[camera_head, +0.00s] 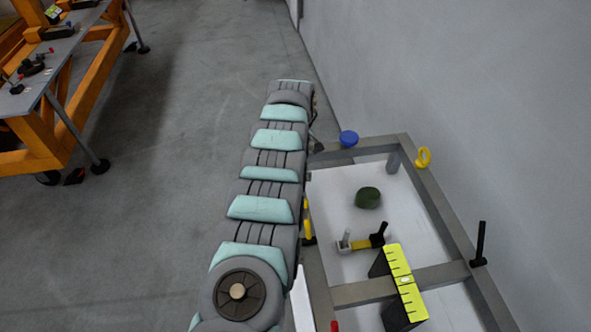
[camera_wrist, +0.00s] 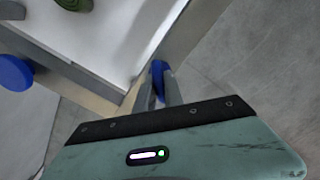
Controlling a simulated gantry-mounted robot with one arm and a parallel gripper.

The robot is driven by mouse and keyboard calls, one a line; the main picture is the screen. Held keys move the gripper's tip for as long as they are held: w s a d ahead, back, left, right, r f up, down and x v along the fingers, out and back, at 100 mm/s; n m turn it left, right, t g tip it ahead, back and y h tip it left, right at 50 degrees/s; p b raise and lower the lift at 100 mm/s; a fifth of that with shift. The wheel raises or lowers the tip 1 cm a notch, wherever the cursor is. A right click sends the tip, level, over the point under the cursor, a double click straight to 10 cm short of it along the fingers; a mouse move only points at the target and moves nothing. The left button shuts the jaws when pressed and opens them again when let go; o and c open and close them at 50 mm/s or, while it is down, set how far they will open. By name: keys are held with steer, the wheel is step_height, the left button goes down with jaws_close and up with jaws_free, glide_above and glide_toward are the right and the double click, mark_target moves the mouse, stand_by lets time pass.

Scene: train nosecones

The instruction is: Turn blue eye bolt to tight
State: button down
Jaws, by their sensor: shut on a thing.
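The blue eye bolt (camera_wrist: 158,77) shows in the wrist view at the edge of the grey frame, seen nearly edge-on. My gripper (camera_wrist: 160,88) has its two fingers close together around it, shut on it. The fingers hide part of the bolt, and its threaded end is not visible, so I cannot tell how tight it sits. In the head view my arm covers the eye bolt and most of the gripper.
A round blue knob (camera_head: 348,138) stands on the frame's far rail (camera_head: 355,151); it also shows in the wrist view (camera_wrist: 13,72).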

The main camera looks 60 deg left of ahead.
steer(key=shift+f+m, duration=0.1)
steer(key=shift+m, duration=0.3)
steer(key=m+b, duration=0.2)
steer(key=m, duration=0.1)
steer(key=m+b, duration=0.2)
steer(key=m, duration=0.3)
steer(key=shift+m, duration=0.4)
steer(key=c, duration=1.4)
jaws_free()
steer(key=shift+c, duration=0.2)
steer(key=shift+r, duration=0.2)
step_height(320, 180, up, 10)
steer(key=shift+r, duration=0.25)
